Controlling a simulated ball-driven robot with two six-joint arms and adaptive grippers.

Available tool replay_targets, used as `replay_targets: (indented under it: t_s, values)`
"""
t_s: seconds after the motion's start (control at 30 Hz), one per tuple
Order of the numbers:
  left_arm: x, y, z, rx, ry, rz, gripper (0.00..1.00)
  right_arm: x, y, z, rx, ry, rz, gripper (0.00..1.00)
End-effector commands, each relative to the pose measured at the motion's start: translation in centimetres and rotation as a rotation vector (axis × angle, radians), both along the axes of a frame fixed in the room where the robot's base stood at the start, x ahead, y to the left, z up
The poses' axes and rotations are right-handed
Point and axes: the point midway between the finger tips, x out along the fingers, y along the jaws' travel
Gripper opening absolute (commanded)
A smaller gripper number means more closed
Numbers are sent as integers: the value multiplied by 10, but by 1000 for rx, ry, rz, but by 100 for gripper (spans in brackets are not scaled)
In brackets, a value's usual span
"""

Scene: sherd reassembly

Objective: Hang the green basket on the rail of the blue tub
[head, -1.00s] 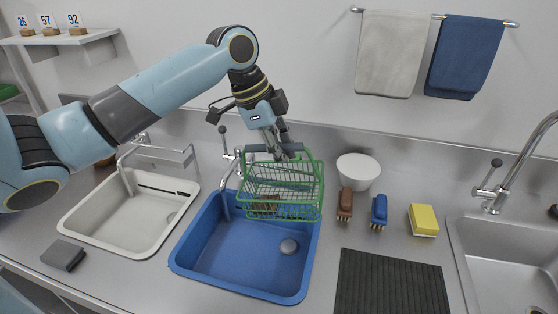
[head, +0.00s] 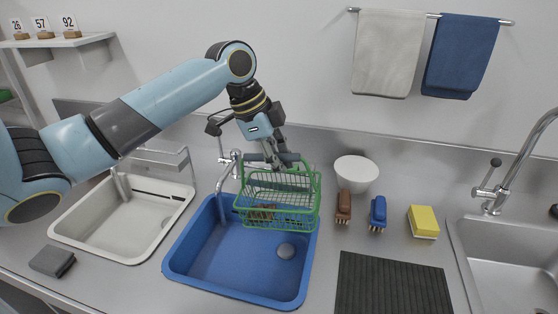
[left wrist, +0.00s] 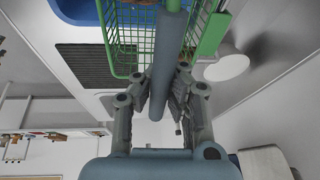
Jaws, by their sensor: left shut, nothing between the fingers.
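The green wire basket (head: 277,218) is upright over the back right part of the blue tub (head: 225,268). Its grey-blue handle bar runs across its top and also shows in the left wrist view (left wrist: 167,65). My left gripper (head: 285,163) is at that bar from above. I cannot tell whether the basket touches the rail. My right gripper is out of view.
A white tub (head: 95,245) with its own rail stands left. A white bowl (head: 356,170), a brown brush (head: 343,206), a blue brush (head: 378,212) and a yellow sponge (head: 423,221) stand right. A dark ribbed mat (head: 392,285) lies in front of them. Something brown shows through the basket mesh.

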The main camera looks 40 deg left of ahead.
Motion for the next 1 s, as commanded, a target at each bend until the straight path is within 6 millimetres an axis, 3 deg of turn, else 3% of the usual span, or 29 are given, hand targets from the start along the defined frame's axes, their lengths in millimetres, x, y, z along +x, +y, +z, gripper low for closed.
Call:
replay_targets:
  t_s: [0.33, 0.6, 0.87, 1.0]
  values:
    - [0, 0, 0, 1, 1, 0, 0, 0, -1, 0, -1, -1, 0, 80]
    - [0, 0, 0, 0, 0, 0, 33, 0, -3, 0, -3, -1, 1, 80]
    - [0, 1, 1, 1, 1, 0, 33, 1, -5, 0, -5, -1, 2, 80]
    - [-3, 5, 13, 4, -3, 0, 33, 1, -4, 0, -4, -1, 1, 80]
